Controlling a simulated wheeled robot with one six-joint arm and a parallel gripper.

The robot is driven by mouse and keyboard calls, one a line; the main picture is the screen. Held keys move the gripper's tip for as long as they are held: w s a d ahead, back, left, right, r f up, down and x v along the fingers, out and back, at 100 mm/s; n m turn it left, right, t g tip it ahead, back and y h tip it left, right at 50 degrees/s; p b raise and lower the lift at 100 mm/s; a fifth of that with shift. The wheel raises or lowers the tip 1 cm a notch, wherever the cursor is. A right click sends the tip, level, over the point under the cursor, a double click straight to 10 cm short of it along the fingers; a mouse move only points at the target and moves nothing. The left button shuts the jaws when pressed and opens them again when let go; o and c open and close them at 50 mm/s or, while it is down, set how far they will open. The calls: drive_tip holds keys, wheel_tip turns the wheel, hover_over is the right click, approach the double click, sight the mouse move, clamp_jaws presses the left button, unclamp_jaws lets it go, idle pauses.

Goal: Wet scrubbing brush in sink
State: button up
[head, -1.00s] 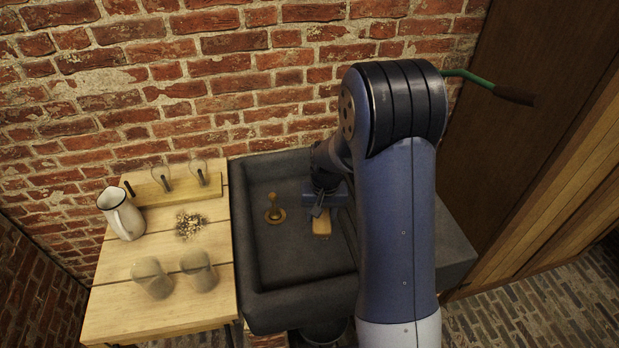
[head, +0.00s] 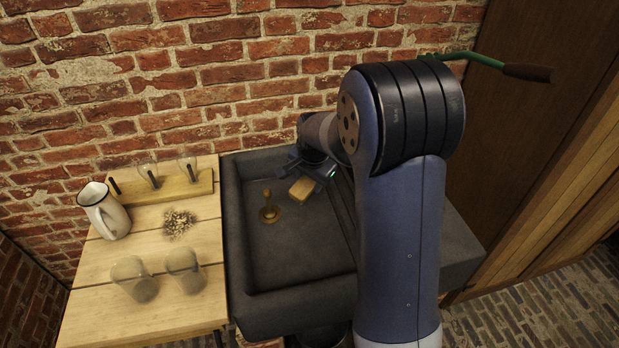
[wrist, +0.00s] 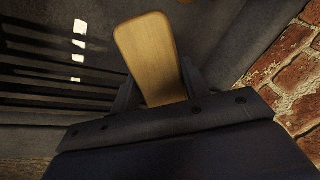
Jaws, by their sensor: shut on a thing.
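The scrubbing brush (head: 302,189) shows as a light wooden block at my gripper in the head view. In the wrist view its pale wooden back (wrist: 150,55) sticks out between the two fingers. My gripper (head: 312,180) is shut on the brush and holds it over the dark stone sink (head: 290,283). The brush's bristles are hidden in both views. I cannot tell exactly how high it is above the basin floor. A brass drain fitting (head: 268,209) stands in the basin to the left of the brush.
A wooden table (head: 90,320) adjoins the sink on the left. It carries a white jug (head: 106,212), two glass jars (head: 186,272), a wooden rack (head: 165,187) and a pile of small bits (head: 179,222). A brick wall rises behind. The basin's front is clear.

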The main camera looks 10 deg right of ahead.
wheel_tip(320, 180, down, 11)
drive_tip(key=b, duration=0.7)
drive_tip(key=shift+b, duration=0.35)
drive_tip(key=shift+r+p, duration=3.8)
drive_tip(key=shift+r, duration=1.65)
drive_tip(key=shift+r, duration=0.1)
drive_tip(key=shift+r+p, duration=1.45)
drive_tip(key=shift+r, duration=0.5)
drive_tip(key=shift+f, duration=0.1)
